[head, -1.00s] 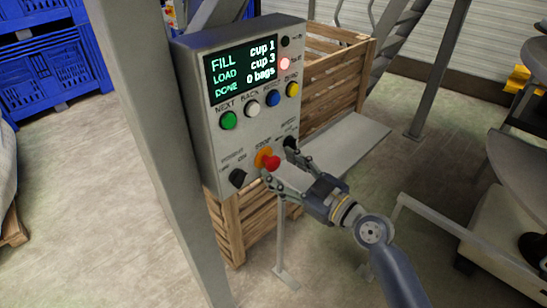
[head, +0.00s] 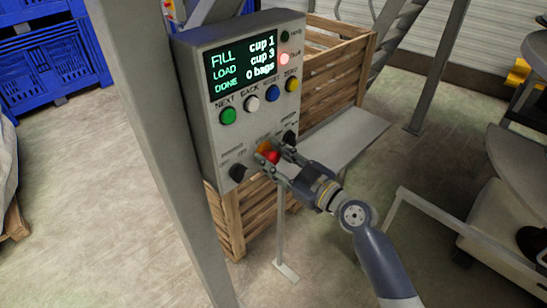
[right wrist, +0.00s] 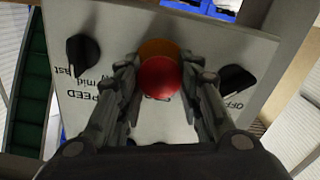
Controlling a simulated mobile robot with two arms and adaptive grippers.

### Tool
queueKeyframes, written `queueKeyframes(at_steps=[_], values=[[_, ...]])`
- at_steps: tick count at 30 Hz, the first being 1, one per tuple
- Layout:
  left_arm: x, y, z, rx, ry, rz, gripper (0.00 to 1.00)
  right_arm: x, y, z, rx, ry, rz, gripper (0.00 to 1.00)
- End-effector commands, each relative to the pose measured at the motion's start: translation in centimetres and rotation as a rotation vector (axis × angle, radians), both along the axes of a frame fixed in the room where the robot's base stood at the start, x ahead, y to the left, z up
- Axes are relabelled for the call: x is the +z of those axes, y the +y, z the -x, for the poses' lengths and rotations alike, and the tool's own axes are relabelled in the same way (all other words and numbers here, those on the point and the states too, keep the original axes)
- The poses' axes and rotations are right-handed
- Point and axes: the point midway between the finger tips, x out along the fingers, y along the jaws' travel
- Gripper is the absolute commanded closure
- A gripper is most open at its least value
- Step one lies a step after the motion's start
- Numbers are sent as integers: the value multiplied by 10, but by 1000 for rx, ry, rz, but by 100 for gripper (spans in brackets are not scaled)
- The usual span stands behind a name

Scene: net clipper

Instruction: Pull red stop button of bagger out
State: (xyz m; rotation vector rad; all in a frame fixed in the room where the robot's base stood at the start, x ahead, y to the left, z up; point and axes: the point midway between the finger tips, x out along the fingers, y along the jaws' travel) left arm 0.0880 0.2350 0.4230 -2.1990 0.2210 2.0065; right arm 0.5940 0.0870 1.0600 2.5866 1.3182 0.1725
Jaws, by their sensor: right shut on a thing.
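The red stop button (head: 270,157) sits on an orange collar (head: 263,147) low on the front of the grey bagger control box (head: 208,160). My right gripper (head: 272,160) has its fingers on either side of the button and is shut on it. In the right wrist view the red button (right wrist: 159,77) lies between the two fingers, with the orange collar (right wrist: 158,48) behind it. The fingers hide part of the label around the button. My left gripper is not in view.
Two black knobs, a left one (head: 238,171) and a right one (head: 289,137), flank the button. A grey post (head: 155,150) stands left; a wooden crate (head: 325,75) is behind.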

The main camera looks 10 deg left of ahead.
Motion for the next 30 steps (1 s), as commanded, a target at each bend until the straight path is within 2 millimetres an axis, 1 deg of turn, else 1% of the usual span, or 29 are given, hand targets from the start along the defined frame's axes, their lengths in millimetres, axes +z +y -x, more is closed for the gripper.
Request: queueKeyframes(at_steps=[1,4,14,15,17,18,26,30], values=[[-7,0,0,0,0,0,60,-3,-3,2,0,-3,2,100],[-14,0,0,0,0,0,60,-3,-8,5,0,-4,2,100],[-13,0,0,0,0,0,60,-1,-10,7,0,1,1,100],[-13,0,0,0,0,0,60,-1,-10,7,1,1,1,60],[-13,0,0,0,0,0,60,-1,-10,7,1,1,1,46],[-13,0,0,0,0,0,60,-1,-10,7,1,1,1,45],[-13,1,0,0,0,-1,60,0,-10,7,0,0,0,45],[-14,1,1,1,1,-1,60,-1,-15,11,0,-2,1,45]])
